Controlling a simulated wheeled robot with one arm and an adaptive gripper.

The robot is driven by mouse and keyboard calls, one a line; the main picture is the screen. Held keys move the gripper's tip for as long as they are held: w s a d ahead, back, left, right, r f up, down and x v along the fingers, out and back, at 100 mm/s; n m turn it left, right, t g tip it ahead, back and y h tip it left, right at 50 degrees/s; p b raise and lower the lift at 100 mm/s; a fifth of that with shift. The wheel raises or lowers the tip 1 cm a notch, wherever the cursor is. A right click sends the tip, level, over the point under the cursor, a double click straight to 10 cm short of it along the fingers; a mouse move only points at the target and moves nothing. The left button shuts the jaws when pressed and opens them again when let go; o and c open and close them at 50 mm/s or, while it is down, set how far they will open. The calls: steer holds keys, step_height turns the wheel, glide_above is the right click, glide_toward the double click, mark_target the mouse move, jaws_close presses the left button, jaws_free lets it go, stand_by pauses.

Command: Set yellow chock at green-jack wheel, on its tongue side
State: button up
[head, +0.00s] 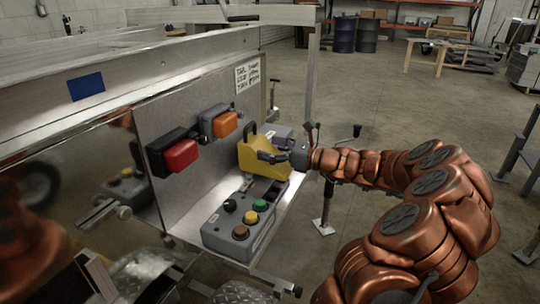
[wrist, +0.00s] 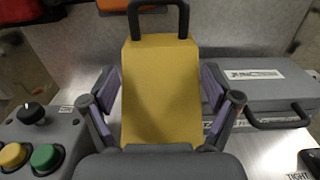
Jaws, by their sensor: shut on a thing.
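The yellow chock (head: 256,155) is a wedge with a black handle on top. It is at the trailer's metal shelf (head: 285,210), behind a grey control box. My gripper (head: 280,157) is shut on it from the right. In the wrist view the yellow chock (wrist: 160,90) fills the middle, upright, between the purple-padded fingers of my gripper (wrist: 162,100). I cannot tell whether its base touches the shelf. No green jack can be made out in either view. A wheel (head: 40,182) shows at the far left, apparently as a reflection in the polished panel.
The grey control box (head: 228,236) with coloured buttons stands at the shelf's front. A grey case (wrist: 250,85) lies right of the chock. Red (head: 181,156) and orange (head: 225,124) lamps are on the panel. A stand (head: 324,210) is right of the shelf. Open floor lies beyond.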

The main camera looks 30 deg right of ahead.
steer(key=shift+f, duration=0.65)
steer(key=shift+f, duration=0.3)
steer(key=o, duration=1.4)
steer(key=shift+f, duration=0.1)
steer(key=shift+o, duration=0.2)
steer(key=shift+r, duration=0.4)
steer(key=p+v, duration=0.1)
steer(key=v, duration=1.1)
steer(key=shift+p, duration=0.4)
